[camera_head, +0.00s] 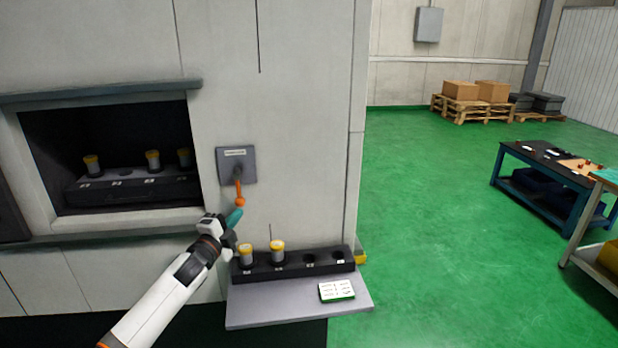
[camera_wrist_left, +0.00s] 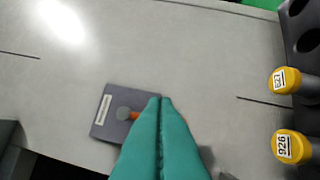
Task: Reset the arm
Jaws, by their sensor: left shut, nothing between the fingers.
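My left gripper (camera_head: 235,217) has teal fingers, closed together and empty, in front of the machine's grey wall. Its fingertips are just below the orange lever (camera_head: 239,188) on a dark grey switch plate (camera_head: 236,165). In the left wrist view the shut fingers (camera_wrist_left: 160,104) point at the plate (camera_wrist_left: 122,114) and hide most of the lever. I cannot tell whether they touch the lever. The lever hangs downward in the head view. My right gripper is not in view.
A black rack (camera_head: 312,264) on a grey shelf (camera_head: 260,309) holds two yellow-capped cylinders (camera_head: 277,250) beside empty holes, close below the gripper. A white card (camera_head: 337,290) lies there. The machine's recess (camera_head: 120,125) holds a similar rack with cylinders. Green floor (camera_head: 430,220) is open at right.

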